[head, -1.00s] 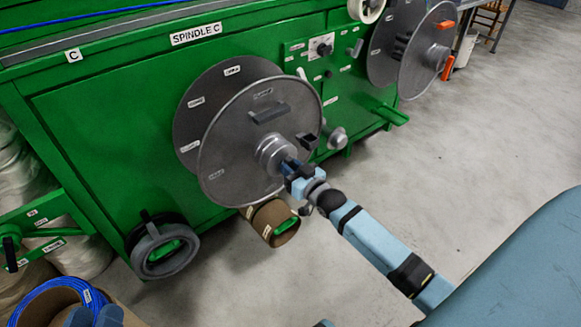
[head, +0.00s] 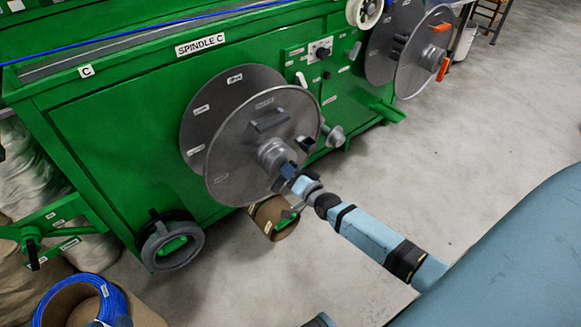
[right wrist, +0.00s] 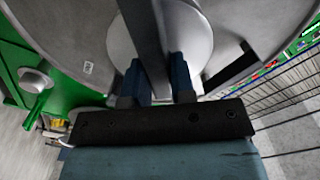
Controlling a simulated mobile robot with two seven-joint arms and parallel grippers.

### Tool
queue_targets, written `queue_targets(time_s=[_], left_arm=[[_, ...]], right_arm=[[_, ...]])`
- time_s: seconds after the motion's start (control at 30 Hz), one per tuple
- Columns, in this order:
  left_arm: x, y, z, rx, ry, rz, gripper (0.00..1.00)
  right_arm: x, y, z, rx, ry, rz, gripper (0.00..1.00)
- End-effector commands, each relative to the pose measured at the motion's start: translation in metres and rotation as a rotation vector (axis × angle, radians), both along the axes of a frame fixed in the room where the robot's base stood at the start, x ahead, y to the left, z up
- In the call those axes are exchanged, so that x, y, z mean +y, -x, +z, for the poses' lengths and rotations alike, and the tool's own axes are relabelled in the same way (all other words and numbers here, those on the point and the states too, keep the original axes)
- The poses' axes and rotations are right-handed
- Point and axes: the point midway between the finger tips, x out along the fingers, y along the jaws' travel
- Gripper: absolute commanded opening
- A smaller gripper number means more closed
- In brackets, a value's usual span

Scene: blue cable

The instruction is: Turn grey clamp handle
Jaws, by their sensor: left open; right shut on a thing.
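The grey clamp handle (right wrist: 148,45) is a flat bar running down between my right fingers in the right wrist view, in front of the round light-grey hub. My right gripper (right wrist: 158,82) is shut on it, one blue finger on each side. In the head view my right gripper (head: 287,172) is at the hub (head: 272,152) on the front of the grey spindle disc (head: 235,150), and it mostly hides the handle. My left gripper (head: 116,322) is open at the bottom left edge, largely cut off, by the blue cable coil (head: 50,292).
The green machine (head: 110,130) carries the label SPINDLE C. A second disc with orange handles (head: 428,60) is at the upper right. The floor at right is clear.

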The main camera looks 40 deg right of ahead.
Motion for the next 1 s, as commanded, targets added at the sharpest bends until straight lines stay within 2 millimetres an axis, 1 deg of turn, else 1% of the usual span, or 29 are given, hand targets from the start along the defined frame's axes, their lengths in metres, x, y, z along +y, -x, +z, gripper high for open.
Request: queue_targets(time_s=[0.3,0.6,0.8,1.0], left_arm=[[0.006,0.003,-0.012,0.056,-0.036,0.010,0.43],[0.005,0.002,-0.013,0.051,-0.031,0.010,0.43],[0.002,0.001,-0.008,0.030,-0.016,0.005,0.43],[0.001,0.001,-0.005,0.017,-0.008,0.002,0.43]], right_arm=[[0.000,0.000,0.000,0.025,-0.297,0.000,0.00],[0.000,0.000,-0.001,0.043,-0.545,0.001,0.00],[0.000,0.000,-0.001,0.052,-0.662,0.001,0.00],[0.000,0.000,-0.001,0.058,-0.728,0.001,0.00]])
